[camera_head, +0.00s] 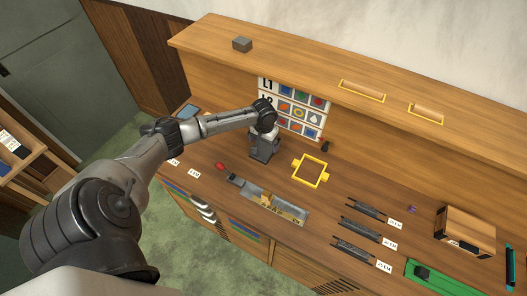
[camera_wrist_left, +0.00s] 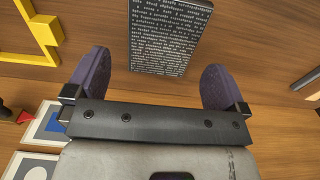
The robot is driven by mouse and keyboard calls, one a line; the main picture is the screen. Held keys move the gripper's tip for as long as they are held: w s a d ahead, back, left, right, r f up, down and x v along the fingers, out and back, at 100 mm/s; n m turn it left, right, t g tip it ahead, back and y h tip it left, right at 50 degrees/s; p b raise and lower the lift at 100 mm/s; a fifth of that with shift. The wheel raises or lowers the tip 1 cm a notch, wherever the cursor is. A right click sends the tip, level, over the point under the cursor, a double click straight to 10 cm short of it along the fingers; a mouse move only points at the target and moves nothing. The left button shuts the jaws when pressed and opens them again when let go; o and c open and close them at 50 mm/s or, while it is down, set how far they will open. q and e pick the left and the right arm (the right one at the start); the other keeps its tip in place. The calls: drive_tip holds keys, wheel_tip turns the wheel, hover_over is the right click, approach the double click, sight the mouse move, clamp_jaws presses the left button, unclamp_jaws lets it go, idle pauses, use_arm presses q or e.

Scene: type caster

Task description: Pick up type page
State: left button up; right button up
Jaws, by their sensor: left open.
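The type page is a dark rectangular plate covered in rows of small light characters (camera_wrist_left: 170,36), at the top middle of the left wrist view. It lies on the wooden surface and its far end is cut off by the frame. My left gripper (camera_wrist_left: 156,64) is open, with its two dark fingers spread wider than the page. The page's near end shows between the fingertips, and I see no finger touching it. In the head view my left gripper (camera_head: 262,157) points down at the bench in front of the picture chart, and I cannot make out the page there.
A yellow frame (camera_head: 310,170) lies just right of the gripper. The picture chart (camera_head: 293,108) stands behind it. A grey metal tray (camera_head: 268,200) lies in front. Several dark racks, a wooden box (camera_head: 465,231) and a green tray (camera_head: 443,277) are at the right. A shelf runs above.

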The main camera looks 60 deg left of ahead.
sight(264, 150)
use_arm(q)
drive_tip(key=shift+a+f, duration=0.15)
drive_tip(key=shift+f, duration=2.5)
drive_tip(key=shift+c, duration=0.2)
drive_tip(key=c, duration=1.5)
drive_tip(key=shift+r, duration=0.1)
